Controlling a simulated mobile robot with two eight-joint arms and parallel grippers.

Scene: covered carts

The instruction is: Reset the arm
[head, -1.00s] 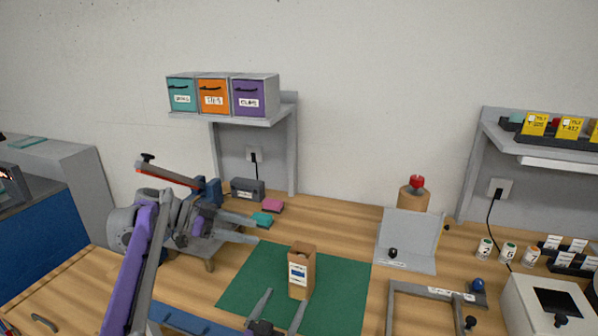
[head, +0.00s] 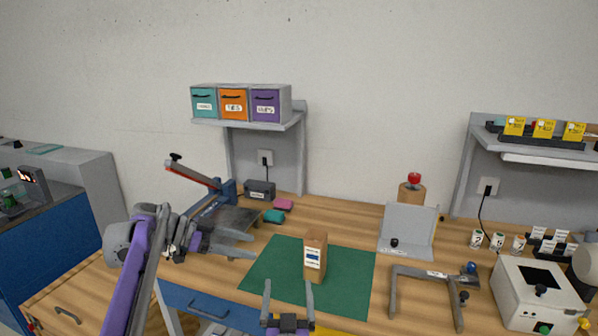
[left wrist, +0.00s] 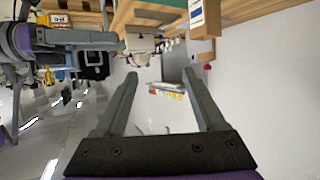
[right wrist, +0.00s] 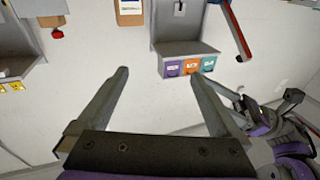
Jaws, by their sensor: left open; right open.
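My left gripper (head: 254,246) comes in from the left in the head view, over the bench beside the left edge of the green mat (head: 350,289). Its fingers are apart and empty; they also show in the left wrist view (left wrist: 160,74). My right gripper (head: 288,285) is at the bottom centre of the head view, in front of a brown carton (head: 316,257) that stands upright on the mat. Its two fingers are apart with nothing between them, as the right wrist view shows too (right wrist: 158,76). Most of the right arm is out of the head view.
A red-handled lever tool (head: 196,172) stands behind my left gripper. A grey bracket frame (head: 430,273) and a white box device (head: 535,293) are on the right. A shelf (head: 245,123) holds three coloured drawers. The mat right of the carton is clear.

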